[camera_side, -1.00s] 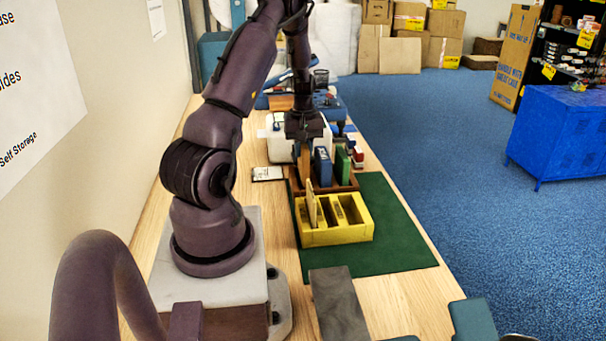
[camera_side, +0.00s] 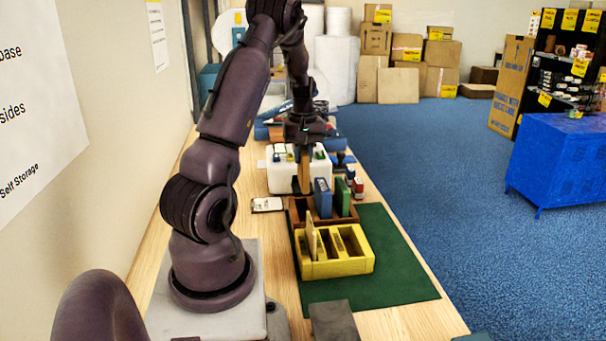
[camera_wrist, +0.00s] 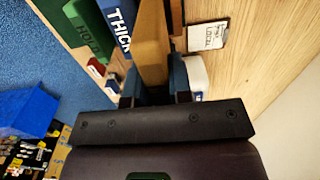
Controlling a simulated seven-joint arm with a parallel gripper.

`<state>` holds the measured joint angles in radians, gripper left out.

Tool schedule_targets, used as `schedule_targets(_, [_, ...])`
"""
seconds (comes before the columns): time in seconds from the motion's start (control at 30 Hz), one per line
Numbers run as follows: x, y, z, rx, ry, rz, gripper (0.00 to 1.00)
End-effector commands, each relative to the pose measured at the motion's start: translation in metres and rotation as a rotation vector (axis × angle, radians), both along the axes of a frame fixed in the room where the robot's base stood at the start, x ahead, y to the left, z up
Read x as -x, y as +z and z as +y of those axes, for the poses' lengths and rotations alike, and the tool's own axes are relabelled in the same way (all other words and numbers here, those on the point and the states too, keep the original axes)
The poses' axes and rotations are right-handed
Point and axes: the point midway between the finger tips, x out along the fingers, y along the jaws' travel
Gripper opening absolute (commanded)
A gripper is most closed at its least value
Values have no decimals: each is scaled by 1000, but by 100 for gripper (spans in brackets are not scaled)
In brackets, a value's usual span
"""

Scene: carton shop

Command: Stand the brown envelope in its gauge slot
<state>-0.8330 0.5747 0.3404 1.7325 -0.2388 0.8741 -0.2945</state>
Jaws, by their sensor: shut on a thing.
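My gripper (camera_side: 305,148) is shut on the brown envelope (camera_side: 304,175), which hangs upright below it. The envelope's lower edge is at about the rack's top, over its left end; I cannot tell whether it is fully clear. In the wrist view the envelope (camera_wrist: 152,45) runs up from between my fingers, its far end cut off by the frame. The yellow gauge block (camera_side: 345,268) stands on the green mat, nearer the side camera. A tan card-like piece (camera_side: 311,240) stands in its left slot. The slots to the right look empty.
The wooden rack (camera_side: 297,216) holds a blue piece (camera_side: 322,198) marked THICK and a green piece (camera_side: 342,196) marked HOLD. A labelled card (camera_side: 266,204) lies left of the rack. A white box stands behind. The green mat (camera_side: 400,262) is clear right of the block.

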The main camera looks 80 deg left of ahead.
Motion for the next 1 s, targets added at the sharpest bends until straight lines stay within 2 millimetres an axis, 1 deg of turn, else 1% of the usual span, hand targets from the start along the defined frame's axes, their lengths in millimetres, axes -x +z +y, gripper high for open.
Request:
schedule_targets(0.03, [0,11,0,-4,-1,-2,0])
schedule_targets(0.07, [-1,17,0,-4,-1,-3,0])
schedule_targets(0.1, [-4,19,-6,1,-5,-1,0])
schedule_targets(0.27, [-18,19,-40,-1,-3,3,0])
schedule_targets(0.5, [-34,19,-103,-3,-3,3,0])
schedule_targets(0.6, [-37,18,-128,-1,-3,1,0])
schedule_targets(0.8, [-36,16,-168,2,-6,-1,0])
schedule_targets(0.9, [-35,-5,-164,3,3,5,0])
schedule_targets(0.97, [-35,-12,-163,3,2,4,0])
schedule_targets(1.0, [-35,-19,-163,4,1,5,0])
